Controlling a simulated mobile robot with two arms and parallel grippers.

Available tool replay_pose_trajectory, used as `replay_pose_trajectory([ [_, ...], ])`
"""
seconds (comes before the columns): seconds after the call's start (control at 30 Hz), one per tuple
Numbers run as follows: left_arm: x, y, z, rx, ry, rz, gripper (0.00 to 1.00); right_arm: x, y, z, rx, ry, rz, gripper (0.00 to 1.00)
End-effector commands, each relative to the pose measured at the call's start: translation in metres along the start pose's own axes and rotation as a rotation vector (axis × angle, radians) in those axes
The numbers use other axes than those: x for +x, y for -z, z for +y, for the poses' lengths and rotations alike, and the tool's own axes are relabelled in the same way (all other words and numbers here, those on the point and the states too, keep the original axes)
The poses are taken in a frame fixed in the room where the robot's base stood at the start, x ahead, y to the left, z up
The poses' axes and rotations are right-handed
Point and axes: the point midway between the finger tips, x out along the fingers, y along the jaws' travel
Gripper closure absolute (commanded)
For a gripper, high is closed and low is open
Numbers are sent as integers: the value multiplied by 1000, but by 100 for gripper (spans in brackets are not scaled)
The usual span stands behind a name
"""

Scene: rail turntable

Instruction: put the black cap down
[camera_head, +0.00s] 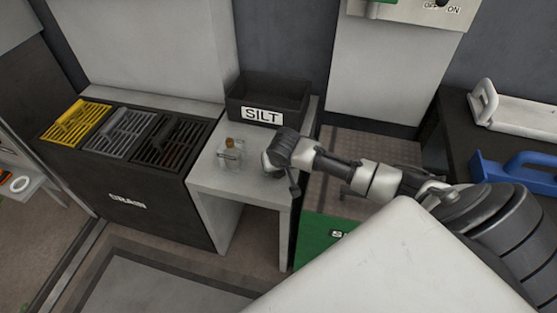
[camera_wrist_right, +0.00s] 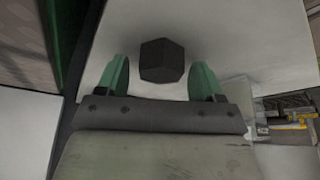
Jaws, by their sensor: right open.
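The black cap (camera_wrist_right: 162,61) shows in the right wrist view as a dark, faceted block against the pale top of the small table (camera_wrist_right: 150,20). It lies between the green fingertips of my right gripper (camera_wrist_right: 160,78), with a clear gap on both sides. The gripper is open and holds nothing. In the head view my right gripper (camera_head: 293,184) is low over the right edge of the small grey table (camera_head: 207,178). I cannot pick out the cap there; the arm seems to hide it. My left gripper is not in view.
A clear container with a brown top (camera_head: 230,155) stands on the table, left of my right gripper. A black SILT bin (camera_head: 265,96) is behind it. The black DRAIN unit (camera_head: 130,195) with yellow, grey and dark racks adjoins on the left. A green box (camera_head: 318,240) is below right.

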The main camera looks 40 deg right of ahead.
Motion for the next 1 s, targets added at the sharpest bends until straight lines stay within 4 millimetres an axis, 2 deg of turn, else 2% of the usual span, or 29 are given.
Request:
replay_pose_trajectory([
  [0.13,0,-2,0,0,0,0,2,-12,2,0,0,1,2,32],
  [0.27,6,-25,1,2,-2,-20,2,-33,2,0,-1,2,3,32],
  [0.5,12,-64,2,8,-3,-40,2,-82,2,0,-1,2,1,32],
  [0.63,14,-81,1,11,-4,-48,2,-104,2,0,0,1,2,32],
  [0.8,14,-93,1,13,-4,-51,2,-119,1,0,1,1,1,32],
  [1.0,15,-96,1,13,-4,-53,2,-122,1,0,1,0,0,32],
])
